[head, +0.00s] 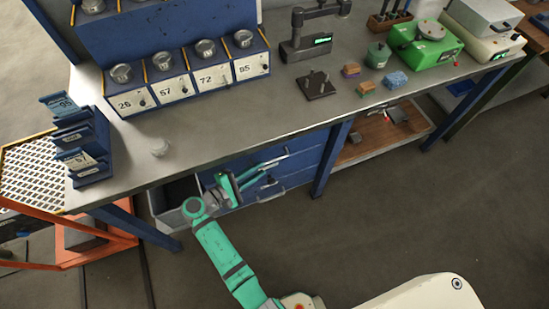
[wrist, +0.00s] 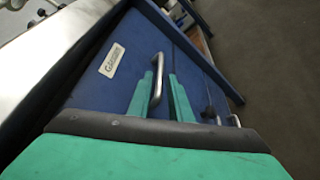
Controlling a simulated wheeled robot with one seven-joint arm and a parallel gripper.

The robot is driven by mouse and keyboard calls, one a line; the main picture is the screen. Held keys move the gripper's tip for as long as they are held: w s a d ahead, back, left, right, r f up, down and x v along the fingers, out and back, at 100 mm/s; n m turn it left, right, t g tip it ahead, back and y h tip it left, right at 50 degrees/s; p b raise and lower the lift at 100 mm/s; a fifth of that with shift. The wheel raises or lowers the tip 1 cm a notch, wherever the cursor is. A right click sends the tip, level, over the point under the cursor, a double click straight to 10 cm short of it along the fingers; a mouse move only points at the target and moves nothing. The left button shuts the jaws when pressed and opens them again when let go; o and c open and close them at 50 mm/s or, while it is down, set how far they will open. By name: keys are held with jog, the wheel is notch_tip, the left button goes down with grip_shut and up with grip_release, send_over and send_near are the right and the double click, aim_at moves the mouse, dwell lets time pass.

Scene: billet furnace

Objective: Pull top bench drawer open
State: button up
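The top bench drawer (wrist: 112,85) has a blue front with a white label and a metal bar handle (wrist: 157,80). It also shows under the bench top in the head view (head: 300,151), where my arm partly hides it. Its front looks shut. My gripper (wrist: 161,78) is at this handle, with one teal finger on each side of the bar. The fingers stand apart; the bar lies closer to the left finger, and I cannot tell if it touches. In the head view my gripper (head: 272,172) is just in front of the drawers.
A lower drawer handle (head: 271,194) is below. A grey open-topped box (head: 176,215) is under the bench at left, beside my wrist. The bench top (head: 215,125) overhangs the drawers and holds a blue rack (head: 82,145), a scale and samples. The floor in front is clear.

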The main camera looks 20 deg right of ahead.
aim_at(275, 159)
jog(key=x, duration=0.9)
jog(key=shift+f, duration=0.1)
grip_shut()
